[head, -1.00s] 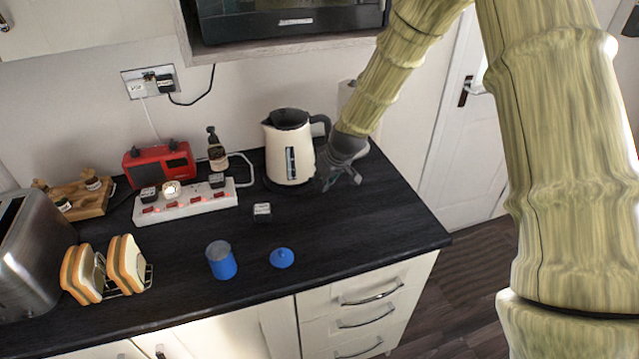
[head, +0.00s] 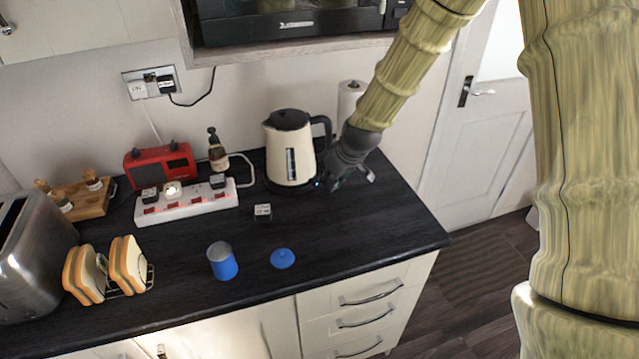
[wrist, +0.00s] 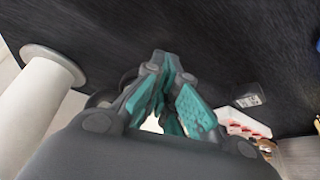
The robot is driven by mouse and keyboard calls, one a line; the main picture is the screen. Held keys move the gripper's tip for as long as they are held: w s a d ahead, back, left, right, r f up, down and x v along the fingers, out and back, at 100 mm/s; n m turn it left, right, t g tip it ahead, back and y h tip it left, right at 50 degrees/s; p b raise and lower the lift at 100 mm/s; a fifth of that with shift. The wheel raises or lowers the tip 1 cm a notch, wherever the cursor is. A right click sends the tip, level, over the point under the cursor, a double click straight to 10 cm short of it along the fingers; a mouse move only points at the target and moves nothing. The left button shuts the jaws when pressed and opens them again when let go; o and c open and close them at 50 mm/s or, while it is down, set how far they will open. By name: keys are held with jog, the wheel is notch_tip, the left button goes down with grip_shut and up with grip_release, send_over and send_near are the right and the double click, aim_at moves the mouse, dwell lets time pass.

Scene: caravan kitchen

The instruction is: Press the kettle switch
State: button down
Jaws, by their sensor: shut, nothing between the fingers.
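The cream kettle (head: 290,152) with black lid and handle stands upright on its base at the back of the dark worktop. A small blue light (head: 318,183) shows at the lower right of the kettle, by its base. The switch's own shape is too small to make out. My gripper (head: 348,182) is low over the worktop, just right of the kettle's foot and the light. Its teal-padded fingers (wrist: 167,75) are shut with nothing between them in the wrist view. I cannot tell whether a finger touches the kettle.
A paper towel roll (head: 350,98) stands behind my gripper; it also shows in the wrist view (wrist: 38,108). A white power strip (head: 187,202), a red radio (head: 160,163) and a pump bottle (head: 217,152) are left of the kettle. The worktop's front right is clear.

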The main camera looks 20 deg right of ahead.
jog(key=v, duration=0.8)
jog(key=shift+s+r, duration=0.2)
jog(key=shift+r, duration=0.1)
jog(key=shift+d+r, duration=0.1)
